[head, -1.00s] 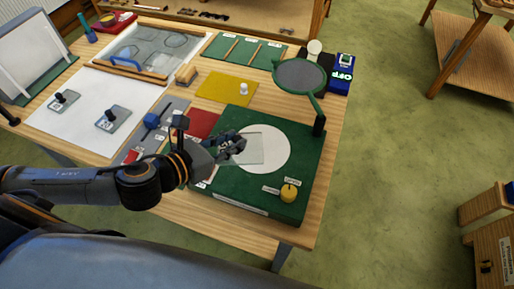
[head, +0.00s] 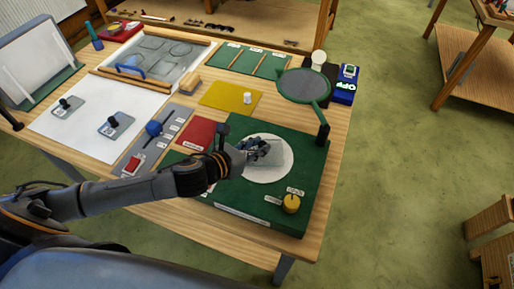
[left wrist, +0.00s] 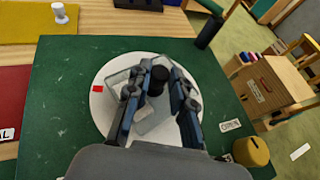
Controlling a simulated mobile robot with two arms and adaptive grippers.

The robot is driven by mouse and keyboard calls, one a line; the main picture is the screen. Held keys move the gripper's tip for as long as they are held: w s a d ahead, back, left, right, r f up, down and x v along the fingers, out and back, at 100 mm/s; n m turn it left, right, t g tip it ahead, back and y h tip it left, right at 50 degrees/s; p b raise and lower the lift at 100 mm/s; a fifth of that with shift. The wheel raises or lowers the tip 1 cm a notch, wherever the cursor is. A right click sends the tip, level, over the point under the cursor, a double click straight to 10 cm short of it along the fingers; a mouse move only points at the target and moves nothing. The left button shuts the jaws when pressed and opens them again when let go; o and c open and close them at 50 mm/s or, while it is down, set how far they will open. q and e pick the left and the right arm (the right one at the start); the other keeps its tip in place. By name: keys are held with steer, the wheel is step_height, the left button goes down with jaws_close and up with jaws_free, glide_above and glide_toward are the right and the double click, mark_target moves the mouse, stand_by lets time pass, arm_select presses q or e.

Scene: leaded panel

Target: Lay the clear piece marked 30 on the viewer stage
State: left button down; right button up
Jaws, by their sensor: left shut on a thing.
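The viewer stage is a green board (head: 299,219) with a round white disc (head: 259,176) on it. The board fills most of the left wrist view (left wrist: 58,120). My left gripper (head: 264,148) is over the disc and shut on a dark knob-like part (left wrist: 158,78) of the clear piece. The clear piece (head: 275,154) is a see-through plate over the disc. It also shows below the fingers in the left wrist view (left wrist: 152,124). I cannot tell whether it touches the disc, and its number is not readable. My right gripper is in neither view.
A round lens on a post (head: 303,86) stands at the board's back right. A yellow knob (head: 291,204) is at its front right. A red mat (head: 198,133), yellow mat (head: 222,98) and green slotted tray (head: 225,57) lie on the table.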

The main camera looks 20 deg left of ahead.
arm_select(q)
steer(key=shift+f, duration=0.65)
steer(key=shift+f, duration=0.2)
steer(key=c, duration=1.2)
jaws_free()
steer(key=shift+o, duration=0.2)
steer(key=shift+r, duration=0.25)
steer(key=b+v, duration=0.1)
steer(key=v, duration=0.2)
steer(key=b+v, duration=0.1)
steer(key=v, duration=0.2)
steer(key=b+v, duration=0.1)
steer(key=v, duration=0.3)
steer(key=shift+s+a+f, duration=0.2)
steer(key=shift+f, duration=0.1)
steer(key=shift+s+a+r, duration=0.2)
steer(key=shift+s+r, duration=0.35)
steer(key=shift+s, duration=0.15)
